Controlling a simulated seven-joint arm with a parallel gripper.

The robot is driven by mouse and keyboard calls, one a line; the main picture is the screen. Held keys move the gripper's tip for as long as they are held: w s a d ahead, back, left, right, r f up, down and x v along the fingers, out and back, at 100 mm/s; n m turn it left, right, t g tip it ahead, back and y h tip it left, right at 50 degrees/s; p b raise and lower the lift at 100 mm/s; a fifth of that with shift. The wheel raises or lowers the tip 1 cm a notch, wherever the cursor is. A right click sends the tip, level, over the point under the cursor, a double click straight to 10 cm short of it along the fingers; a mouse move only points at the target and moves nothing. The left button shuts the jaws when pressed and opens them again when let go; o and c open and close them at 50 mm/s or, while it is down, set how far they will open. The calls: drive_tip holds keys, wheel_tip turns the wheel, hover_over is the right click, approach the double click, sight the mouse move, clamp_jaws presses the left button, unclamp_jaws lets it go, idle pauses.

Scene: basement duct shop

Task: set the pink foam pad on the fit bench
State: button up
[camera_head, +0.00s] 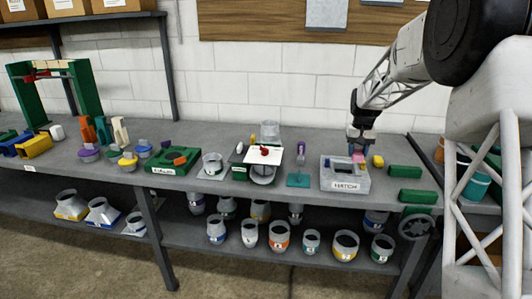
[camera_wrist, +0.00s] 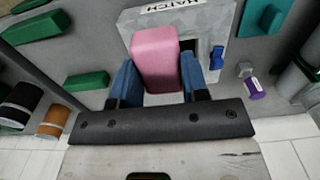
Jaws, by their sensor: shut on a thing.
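The pink foam pad (camera_head: 359,157) is between the fingers of my gripper (camera_head: 361,146). In the wrist view the pad (camera_wrist: 156,60) is a rounded pink block, held between two blue fingers of my gripper (camera_wrist: 158,74). It is at the back right of the grey HATCH box (camera_head: 345,185), which is partly behind it in the wrist view (camera_wrist: 193,14). I cannot tell whether the pad touches the box. A long grey bench (camera_head: 232,198) bears the box; no readable label marks it as the fit bench.
Green blocks (camera_head: 404,171) lie farther right. A teal plate (camera_head: 298,180) and purple cylinder (camera_head: 301,147) are left of the box. The bench's left part is crowded. Several labelled pots fill the lower shelf.

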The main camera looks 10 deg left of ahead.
drive_tip(key=s+d+f, duration=0.8)
drive_tip(key=d+f, duration=0.2)
drive_tip(key=d, duration=0.2)
drive_tip(key=shift+d+f, duration=0.3)
hover_over(383, 185)
drive_tip(key=shift+s+f, duration=0.15)
drive_tip(key=shift+f, duration=0.6)
idle(0.3)
drive_tip(key=shift+f, duration=1.8)
